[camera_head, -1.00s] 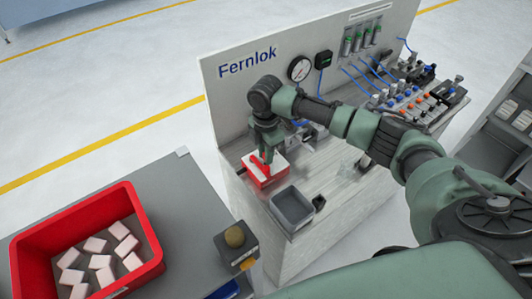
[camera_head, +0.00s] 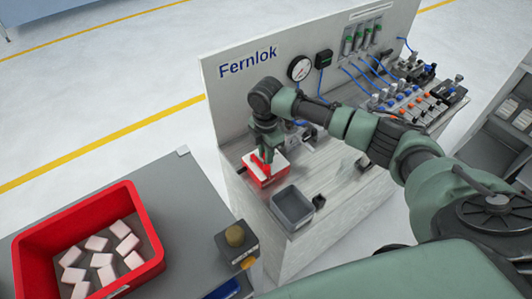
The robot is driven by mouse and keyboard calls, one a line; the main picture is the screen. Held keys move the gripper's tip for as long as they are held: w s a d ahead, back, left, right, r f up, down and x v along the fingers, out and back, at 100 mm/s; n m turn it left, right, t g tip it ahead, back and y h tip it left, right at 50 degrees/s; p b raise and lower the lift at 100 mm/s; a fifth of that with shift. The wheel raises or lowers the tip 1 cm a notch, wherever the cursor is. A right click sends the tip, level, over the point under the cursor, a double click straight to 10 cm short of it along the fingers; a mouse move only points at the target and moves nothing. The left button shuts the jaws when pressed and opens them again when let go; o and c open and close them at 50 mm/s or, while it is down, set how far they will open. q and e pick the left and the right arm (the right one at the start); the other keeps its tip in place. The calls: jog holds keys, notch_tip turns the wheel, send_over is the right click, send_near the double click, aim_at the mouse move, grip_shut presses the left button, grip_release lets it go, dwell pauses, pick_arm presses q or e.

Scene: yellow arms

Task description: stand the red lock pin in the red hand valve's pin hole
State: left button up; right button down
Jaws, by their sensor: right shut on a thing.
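My right gripper (camera_head: 266,153) points down over a small red-and-white block or tray (camera_head: 254,179) at the near left of the bench. It is shut on a small red piece (camera_head: 262,161), which looks like the red lock pin. The piece is right at the white top, and I cannot tell whether it touches or sits in a hole. The gripper hides part of it. I cannot make out the red hand valve or its pin hole for certain. My left gripper is not in view.
A grey open bin (camera_head: 292,207) stands just in front of the block, with a small black part (camera_head: 319,202) beside it. The Fernlok back panel (camera_head: 226,91) rises behind. Valves and blue tubes fill the right. A red crate (camera_head: 151,269) of pale blocks is at lower left.

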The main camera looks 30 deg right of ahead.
jog(key=shift+f, duration=0.8)
jog(key=c, duration=1.2)
grip_release()
jog(key=shift+c, duration=0.2)
jog(key=shift+r, duration=0.1)
notch_tip(320, 180, up, 8)
jog(key=p, duration=0.7)
jog(key=shift+f, duration=0.2)
jog(key=shift+r+b, duration=0.25)
jog(key=shift+b, duration=0.1)
jog(key=shift+r, duration=0.35)
